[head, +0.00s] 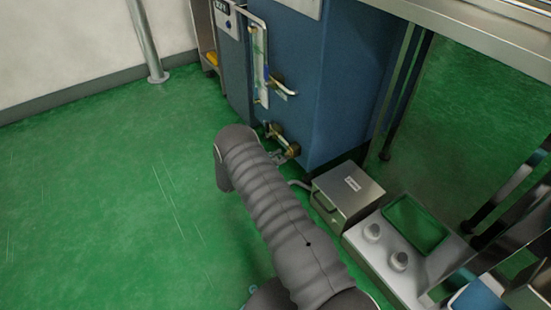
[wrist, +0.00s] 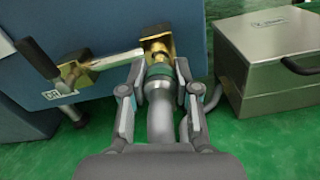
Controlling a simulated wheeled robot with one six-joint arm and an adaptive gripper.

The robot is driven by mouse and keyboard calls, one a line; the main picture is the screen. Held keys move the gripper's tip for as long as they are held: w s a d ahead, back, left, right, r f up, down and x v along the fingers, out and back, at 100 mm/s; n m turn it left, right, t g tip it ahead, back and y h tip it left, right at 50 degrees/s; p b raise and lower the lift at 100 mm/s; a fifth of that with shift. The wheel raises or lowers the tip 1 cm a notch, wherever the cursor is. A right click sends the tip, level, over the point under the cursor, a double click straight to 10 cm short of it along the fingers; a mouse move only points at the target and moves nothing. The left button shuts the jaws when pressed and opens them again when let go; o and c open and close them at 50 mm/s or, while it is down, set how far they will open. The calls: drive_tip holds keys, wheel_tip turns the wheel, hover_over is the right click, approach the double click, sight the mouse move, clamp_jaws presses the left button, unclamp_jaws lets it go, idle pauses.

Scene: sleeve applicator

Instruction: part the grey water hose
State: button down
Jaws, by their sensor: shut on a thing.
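The grey water hose (wrist: 160,118) ends in a coupling with a dark green ring (wrist: 158,72). The coupling sits against a brass fitting (wrist: 155,45) on the blue cabinet, and I see no gap between them. My gripper (wrist: 159,76) is shut on the hose end, one finger on each side of the coupling. In the head view my arm hides most of the gripper and hose. The brass fitting shows there (head: 291,150), low on the cabinet's front, and a piece of grey hose (head: 299,184) shows right of my arm.
A brass valve (wrist: 88,65) with a black lever (wrist: 38,58) is left of the fitting. The blue cabinet (head: 335,85) stands behind. A steel box (head: 347,194) with a handle is close on the right. Green floor (head: 100,200) is open at left.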

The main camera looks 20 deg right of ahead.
drive_tip(key=c, duration=0.8)
unclamp_jaws()
drive_tip(key=shift+c, duration=0.2)
drive_tip(key=v, duration=1.2)
